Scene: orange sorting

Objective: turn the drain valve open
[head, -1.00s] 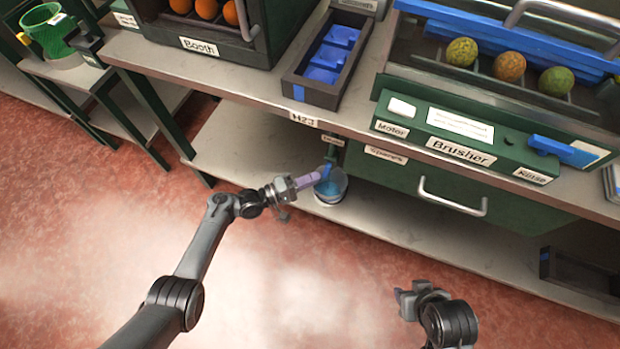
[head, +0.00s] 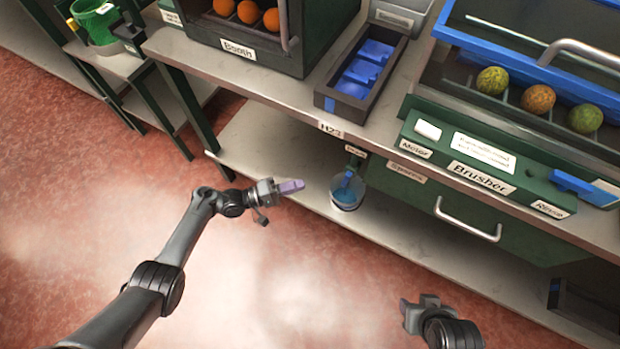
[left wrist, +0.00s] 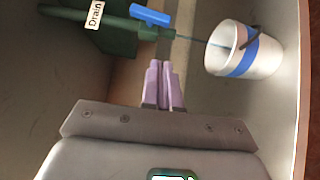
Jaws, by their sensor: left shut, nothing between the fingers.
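The drain valve is a dark green pipe (left wrist: 112,38) with a blue handle (left wrist: 150,17) and a "Drain" label (left wrist: 95,14), in the left wrist view. The handle lies roughly along the pipe. A thin blue streak runs from the pipe's end into a white bucket (left wrist: 272,55) with a blue band. The bucket (head: 345,203) is under the bench in the head view. My left gripper (left wrist: 161,64) is shut and empty, apart from the handle; in the head view its lilac fingers (head: 291,186) are left of the bucket. My right gripper (head: 408,312) is low right, its jaws unclear.
The bench front edge and the "H23" tag (head: 330,128) overhang the lower shelf (head: 275,150). Right of the bucket is a green drawer with a metal handle (head: 468,222). The brusher panel (head: 478,160) is above it. The red floor (head: 100,200) in front is open.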

